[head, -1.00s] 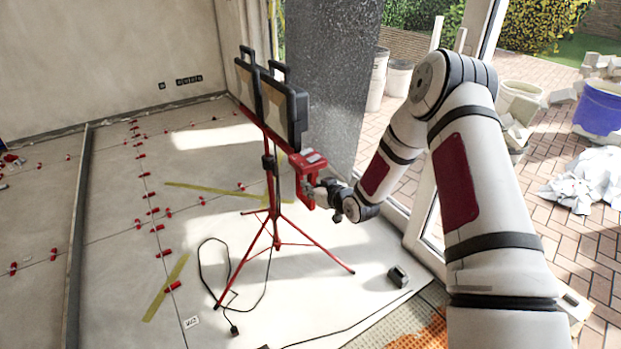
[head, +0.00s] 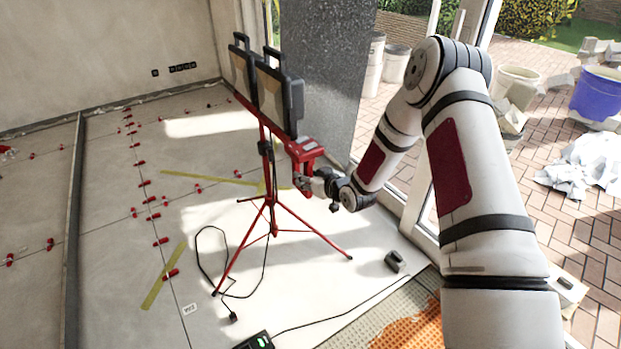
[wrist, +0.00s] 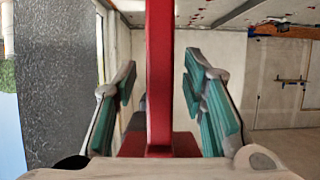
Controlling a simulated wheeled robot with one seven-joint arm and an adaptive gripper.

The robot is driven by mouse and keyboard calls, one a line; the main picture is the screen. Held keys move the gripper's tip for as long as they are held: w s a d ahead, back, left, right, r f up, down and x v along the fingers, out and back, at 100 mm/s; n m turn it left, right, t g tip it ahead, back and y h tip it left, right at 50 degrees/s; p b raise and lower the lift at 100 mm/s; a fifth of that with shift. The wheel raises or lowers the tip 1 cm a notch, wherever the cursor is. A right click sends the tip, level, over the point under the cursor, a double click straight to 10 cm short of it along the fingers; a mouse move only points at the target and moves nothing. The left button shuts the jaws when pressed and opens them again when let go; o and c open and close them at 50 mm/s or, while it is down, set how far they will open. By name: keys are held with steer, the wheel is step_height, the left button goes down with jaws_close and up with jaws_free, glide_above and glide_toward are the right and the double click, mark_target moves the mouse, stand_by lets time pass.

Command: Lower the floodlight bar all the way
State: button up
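The floodlight has two black lamps (head: 268,85) side by side on a red floodlight bar (head: 247,107), atop a thin red tripod (head: 266,175). The bar stands well above the tripod's spread legs. A red bracket (head: 305,149) hangs at the bar's near right end. My gripper (head: 301,181) is at the lower part of this bracket. In the wrist view, a red upright piece (wrist: 160,75) stands between the teal-padded fingers of my gripper (wrist: 160,68), with a visible gap on both sides. The bracket hides the fingertips in the head view.
A black cable (head: 228,292) lies by the tripod's feet. A small dark block (head: 395,261) sits on the floor to the right. A grey pillar (head: 325,80) stands behind the lamps. Red levelling clips (head: 161,241) dot the tiles. A dark box with a green light (head: 258,341) lies at the bottom edge.

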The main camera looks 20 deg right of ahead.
steer(key=v, duration=1.2)
